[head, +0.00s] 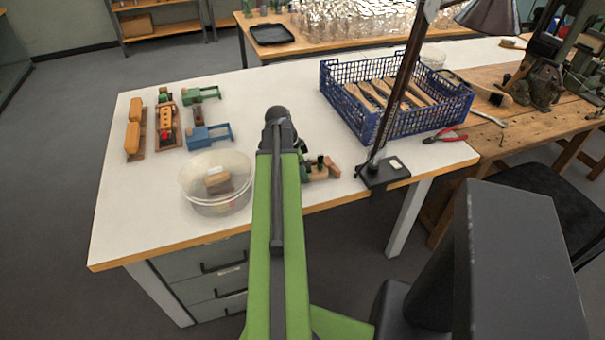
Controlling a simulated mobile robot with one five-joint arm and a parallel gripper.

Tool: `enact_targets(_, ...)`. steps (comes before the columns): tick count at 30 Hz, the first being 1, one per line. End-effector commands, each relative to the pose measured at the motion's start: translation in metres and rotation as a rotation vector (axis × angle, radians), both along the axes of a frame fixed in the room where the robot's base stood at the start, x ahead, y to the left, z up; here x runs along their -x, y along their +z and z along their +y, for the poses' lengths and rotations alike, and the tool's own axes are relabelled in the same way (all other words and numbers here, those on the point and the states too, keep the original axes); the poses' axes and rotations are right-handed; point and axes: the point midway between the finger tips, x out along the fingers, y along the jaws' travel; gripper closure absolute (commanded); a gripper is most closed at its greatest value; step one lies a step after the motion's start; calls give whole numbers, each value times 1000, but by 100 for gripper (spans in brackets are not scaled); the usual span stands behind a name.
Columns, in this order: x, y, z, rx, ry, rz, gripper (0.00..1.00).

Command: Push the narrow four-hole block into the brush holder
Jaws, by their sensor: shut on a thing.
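My green arm (277,220) reaches over the front edge of the white table. Its dark upper end is over the table, and my gripper's fingers are hidden behind the arm. A small wooden piece with dark and green parts (320,169) shows just right of the arm near the front edge, partly covered. I cannot tell whether it is the brush holder, or whether the narrow four-hole block is there. At the left, an orange block with a row of dark holes (163,124) lies in a wooden holder with red parts.
A clear round tub (216,181) with brown pieces stands left of my arm. Plain orange blocks (133,139), a green fixture (202,95) and a blue fixture (208,136) are at the left. A blue crate of brushes (345,112), a lamp base (383,173) and red pliers (444,136) are right.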

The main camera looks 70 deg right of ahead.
Motion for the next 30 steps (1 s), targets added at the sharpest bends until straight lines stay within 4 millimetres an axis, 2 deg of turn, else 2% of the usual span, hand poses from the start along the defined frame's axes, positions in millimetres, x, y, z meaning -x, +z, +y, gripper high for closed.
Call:
enact_targets(6,-7,0,-11,5,5,-2,100)
enact_targets(12,-8,0,-12,6,4,-4,100)
enact_targets(13,-8,1,-12,6,4,-4,56)
enact_targets(18,-8,1,-12,6,4,-4,34)
enact_targets(23,-10,11,-11,5,5,-3,33)
enact_targets(26,-13,25,-9,3,6,-3,33)
enact_targets(30,-19,55,-4,1,5,-3,33)
